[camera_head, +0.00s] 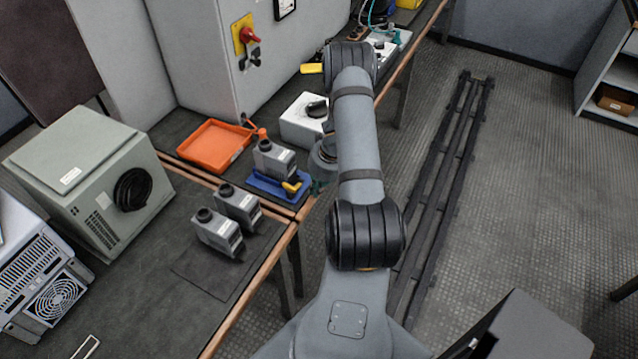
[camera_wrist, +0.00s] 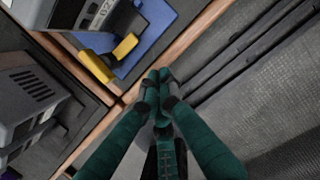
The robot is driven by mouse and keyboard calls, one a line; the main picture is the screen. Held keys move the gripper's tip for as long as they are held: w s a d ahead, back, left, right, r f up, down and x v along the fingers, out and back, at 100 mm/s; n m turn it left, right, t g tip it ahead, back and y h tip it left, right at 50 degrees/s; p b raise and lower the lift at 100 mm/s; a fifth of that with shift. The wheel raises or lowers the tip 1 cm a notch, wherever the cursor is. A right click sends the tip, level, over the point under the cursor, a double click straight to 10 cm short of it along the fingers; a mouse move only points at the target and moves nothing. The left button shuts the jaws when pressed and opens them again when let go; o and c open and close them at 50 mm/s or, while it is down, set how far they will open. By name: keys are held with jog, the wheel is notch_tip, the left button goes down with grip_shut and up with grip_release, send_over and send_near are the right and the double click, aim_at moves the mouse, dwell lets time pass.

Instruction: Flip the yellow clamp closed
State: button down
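The yellow clamp (camera_head: 293,186) is on a blue fixture (camera_head: 262,189) near the table's right edge, beside a grey capacitor unit (camera_head: 274,157) standing in the fixture. In the wrist view the clamp (camera_wrist: 112,58) is upper left of my gripper, with an L-shaped yellow handle; whether it is latched I cannot tell. My gripper (camera_wrist: 158,84) has its teal fingers together at the tips, with nothing seen between them. It is beside the clamp, apart from it in the picture, over the table's edge. In the head view only a little teal of it shows behind my arm.
Two more grey units (camera_head: 228,218) stand on the table to the left. An orange tray (camera_head: 215,146), a white box (camera_head: 303,121) and a large grey cabinet (camera_head: 215,60) are behind. The copper-coloured table edge (camera_head: 262,277) borders open floor with dark rails (camera_head: 445,180).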

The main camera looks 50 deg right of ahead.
jog(key=p+v, duration=0.4)
jog(key=v, duration=0.6)
jog(key=shift+s+p, duration=0.2)
jog(key=shift+p, duration=0.1)
jog(key=b+x, duration=0.3)
jog(key=x, duration=0.7)
jog(key=shift+w, duration=0.25)
